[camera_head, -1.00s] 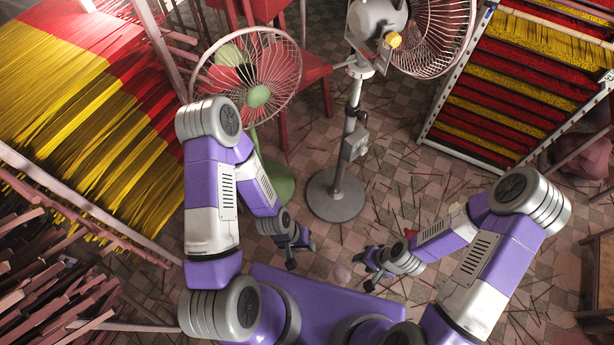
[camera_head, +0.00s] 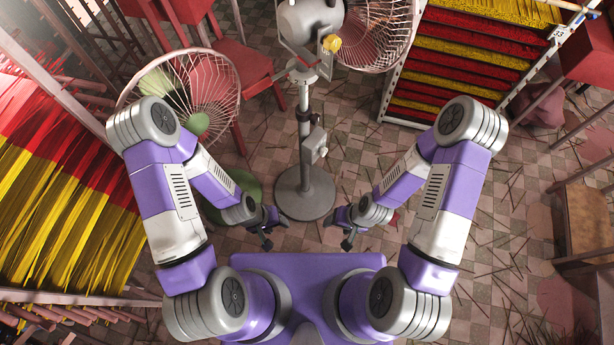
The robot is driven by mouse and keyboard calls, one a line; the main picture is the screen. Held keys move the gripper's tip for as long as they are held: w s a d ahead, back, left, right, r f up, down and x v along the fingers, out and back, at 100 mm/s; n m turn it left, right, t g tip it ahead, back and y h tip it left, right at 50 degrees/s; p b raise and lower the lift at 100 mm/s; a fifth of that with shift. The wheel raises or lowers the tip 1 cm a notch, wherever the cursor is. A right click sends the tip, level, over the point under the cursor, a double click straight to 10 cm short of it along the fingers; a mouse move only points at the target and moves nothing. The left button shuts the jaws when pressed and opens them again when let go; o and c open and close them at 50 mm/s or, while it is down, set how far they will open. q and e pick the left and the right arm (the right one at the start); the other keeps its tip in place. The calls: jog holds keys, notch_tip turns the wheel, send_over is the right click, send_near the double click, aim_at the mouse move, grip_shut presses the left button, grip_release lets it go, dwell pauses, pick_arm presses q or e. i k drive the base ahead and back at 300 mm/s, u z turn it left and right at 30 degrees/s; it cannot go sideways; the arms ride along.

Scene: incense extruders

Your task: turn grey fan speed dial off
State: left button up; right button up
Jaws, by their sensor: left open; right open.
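The grey fan (camera_head: 304,150) stands ahead of me on a round grey base, its pole upright and its wire cage turned to the right. A yellow knob (camera_head: 332,43) sits by its grey motor housing (camera_head: 307,20). Below the housing is a small plate (camera_head: 302,77) with tiny marks like numbers; a grey box (camera_head: 315,145) is fixed to the pole. I cannot tell the dial's setting. My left gripper (camera_head: 267,230) is open and empty, left of the base. My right gripper (camera_head: 341,230) is open and empty, right of the base. Both are low, well apart from the plate and box.
A green fan (camera_head: 197,122) stands to the left, partly hidden by my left arm. Red chairs (camera_head: 243,65) are behind it. Racks of yellow and red sticks stand at the left (camera_head: 60,200) and upper right (camera_head: 455,62). Loose sticks litter the tiled floor. A wooden stool (camera_head: 585,225) is at the right.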

aim_at(322, 152)
jog(key=z, duration=0.3)
jog(key=k, duration=1.05)
jog(key=z, duration=1.5)
jog(key=i, duration=0.95)
jog(key=u, duration=0.8)
jog(key=i, duration=0.65)
jog(key=u, duration=0.65)
